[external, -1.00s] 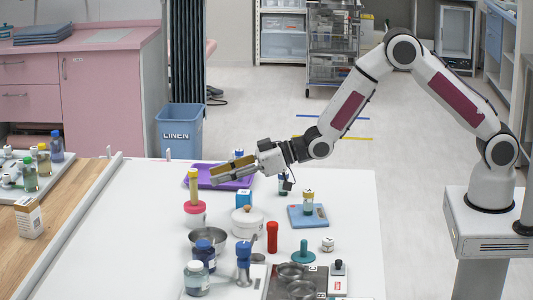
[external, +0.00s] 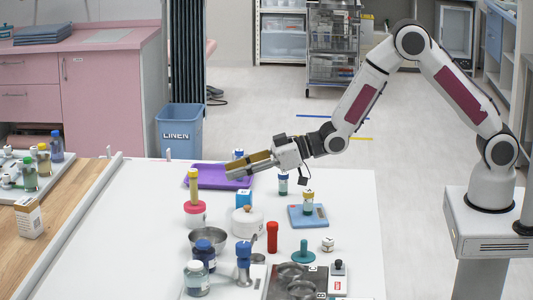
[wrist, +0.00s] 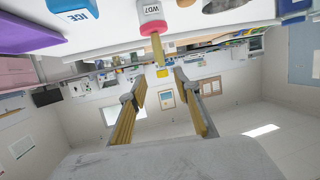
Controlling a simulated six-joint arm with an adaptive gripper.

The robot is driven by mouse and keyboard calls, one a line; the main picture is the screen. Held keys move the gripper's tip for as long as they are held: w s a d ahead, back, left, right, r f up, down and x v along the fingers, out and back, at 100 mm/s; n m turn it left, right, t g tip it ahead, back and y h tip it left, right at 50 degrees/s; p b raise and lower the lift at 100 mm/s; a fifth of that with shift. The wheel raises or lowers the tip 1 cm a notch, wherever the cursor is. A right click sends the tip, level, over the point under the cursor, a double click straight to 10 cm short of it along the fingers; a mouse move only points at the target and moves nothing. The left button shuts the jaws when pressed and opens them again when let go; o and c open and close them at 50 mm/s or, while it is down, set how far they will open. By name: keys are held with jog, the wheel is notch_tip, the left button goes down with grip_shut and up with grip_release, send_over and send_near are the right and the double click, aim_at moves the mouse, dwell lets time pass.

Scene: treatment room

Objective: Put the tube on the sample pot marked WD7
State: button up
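The sample pot (external: 196,219) is white with a pink lid and stands on the left of the white table. In the wrist view, which is upside down, its label reads WD7 (wrist: 151,10). The yellow tube (external: 194,188) stands upright on the pink lid; it also shows in the wrist view (wrist: 161,58), beyond the fingertips. My gripper (external: 229,171) is open and empty, to the right of the tube and apart from it. Its two yellow-faced fingers are spread in the wrist view (wrist: 159,80).
A purple tray (external: 205,176) lies behind the pot. A blue mat (external: 308,222) bears a small jar. The table's right rear is mostly clear.

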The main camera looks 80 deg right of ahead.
dwell(0.3)
jog(key=s+d+r+m+g+h, duration=0.1)
jog(key=s+d+r+g, duration=0.15)
jog(key=s+r, duration=0.6)
jog(key=s+d+r+g+h, duration=0.25)
jog(key=s+r, duration=0.25)
jog(key=s, duration=0.6)
jog(key=s+m+g, duration=0.1)
jog(key=s+g, duration=0.2)
jog(key=s, duration=2.7)
jog(key=shift+s+d+f+g+y, duration=0.2)
jog(key=shift+d+f+g+y, duration=0.05)
jog(key=shift+d+g+y, duration=0.15)
